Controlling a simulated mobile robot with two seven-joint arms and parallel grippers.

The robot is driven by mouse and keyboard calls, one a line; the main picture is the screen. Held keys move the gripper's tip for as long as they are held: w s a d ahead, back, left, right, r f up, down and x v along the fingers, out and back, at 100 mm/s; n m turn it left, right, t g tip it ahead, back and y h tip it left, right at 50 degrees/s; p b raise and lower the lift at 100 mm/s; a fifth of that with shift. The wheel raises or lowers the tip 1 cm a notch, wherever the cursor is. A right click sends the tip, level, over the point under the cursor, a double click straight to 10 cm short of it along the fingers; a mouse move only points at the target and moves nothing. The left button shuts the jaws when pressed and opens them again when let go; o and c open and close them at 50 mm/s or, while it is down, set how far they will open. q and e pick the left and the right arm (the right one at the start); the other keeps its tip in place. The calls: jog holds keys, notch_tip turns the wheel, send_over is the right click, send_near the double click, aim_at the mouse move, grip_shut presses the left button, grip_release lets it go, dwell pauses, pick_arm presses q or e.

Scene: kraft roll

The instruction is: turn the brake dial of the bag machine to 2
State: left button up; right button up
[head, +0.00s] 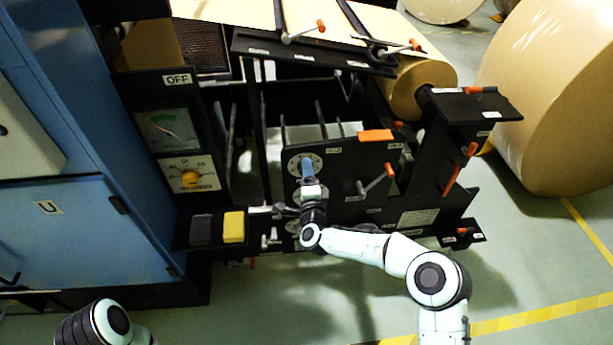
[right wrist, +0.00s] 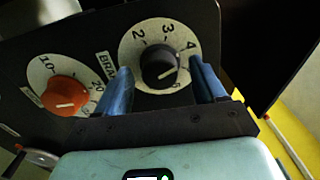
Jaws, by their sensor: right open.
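The brake dial (right wrist: 160,68) is a black knob on a round white scale plate, in the upper middle of the right wrist view. The scale shows 2, 3 and 4, with a lower number partly hidden. In the head view my right gripper (head: 308,170) is at the dial plate (head: 293,164) on the black panel. My left gripper is out of view.
An orange-red dial (right wrist: 65,97) sits left of the brake dial. In the head view a grey-and-orange lever (head: 376,181) stands right of the dial, and a yellow block (head: 234,227) lies lower left. A blue cabinet (head: 70,220) stands left; large kraft rolls (head: 555,95) stand right.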

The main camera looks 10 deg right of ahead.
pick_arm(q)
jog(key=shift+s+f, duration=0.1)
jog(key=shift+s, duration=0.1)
pick_arm(e)
jog(key=shift+w, duration=0.25)
jog(key=c, duration=1.1)
jog(key=shift+o, duration=0.2)
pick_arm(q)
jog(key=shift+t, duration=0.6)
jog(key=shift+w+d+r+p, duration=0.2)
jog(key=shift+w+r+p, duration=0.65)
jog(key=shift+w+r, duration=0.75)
pick_arm(e)
jog(key=shift+n, duration=8.8)
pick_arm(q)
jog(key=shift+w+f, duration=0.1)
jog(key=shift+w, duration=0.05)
